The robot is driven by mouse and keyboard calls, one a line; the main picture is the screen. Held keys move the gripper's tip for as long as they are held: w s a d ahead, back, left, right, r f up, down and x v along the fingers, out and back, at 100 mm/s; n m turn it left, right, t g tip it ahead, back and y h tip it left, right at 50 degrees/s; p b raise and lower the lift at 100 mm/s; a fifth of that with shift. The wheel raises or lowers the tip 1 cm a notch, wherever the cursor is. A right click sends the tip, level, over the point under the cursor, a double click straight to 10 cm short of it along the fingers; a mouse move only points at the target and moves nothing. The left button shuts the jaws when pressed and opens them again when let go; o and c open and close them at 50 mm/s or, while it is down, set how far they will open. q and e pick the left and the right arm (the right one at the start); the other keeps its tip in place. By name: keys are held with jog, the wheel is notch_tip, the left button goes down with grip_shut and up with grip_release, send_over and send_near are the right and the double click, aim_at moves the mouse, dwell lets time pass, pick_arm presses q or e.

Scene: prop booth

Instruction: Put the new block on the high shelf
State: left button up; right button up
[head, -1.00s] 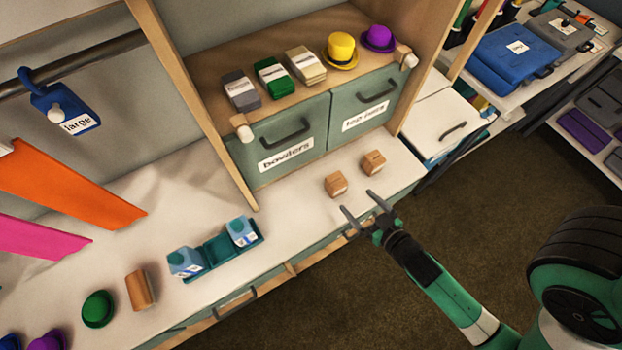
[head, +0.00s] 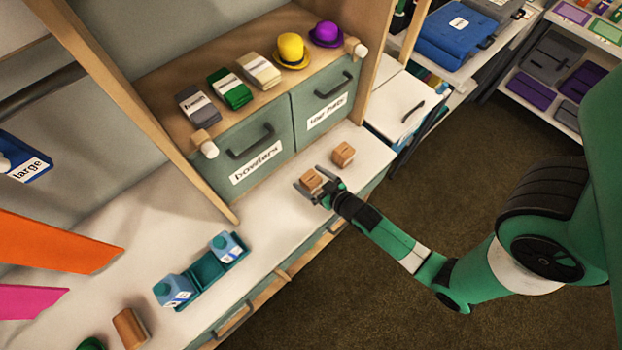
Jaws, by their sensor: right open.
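Two small wooden blocks stand on the pale counter (head: 262,236), in front of the drawers. The nearer block (head: 311,181) lies between the spread fingers of my right gripper (head: 309,177), which is open around it. I cannot tell whether a finger touches it. The other block (head: 343,154) stands apart, further right and back. Both have dark marks on top that I cannot read. A wooden shelf (head: 262,103) runs above the drawers; I cannot tell whether it is the high shelf. My left gripper is out of view.
The shelf holds grey (head: 199,104), green (head: 230,90) and cream (head: 259,70) bundles, a yellow hat (head: 291,51) and a purple hat (head: 326,34). A wooden upright (head: 135,110) bounds the shelf's left.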

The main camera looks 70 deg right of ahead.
grip_shut()
dwell(0.4)
jog(key=shift+r, duration=0.1)
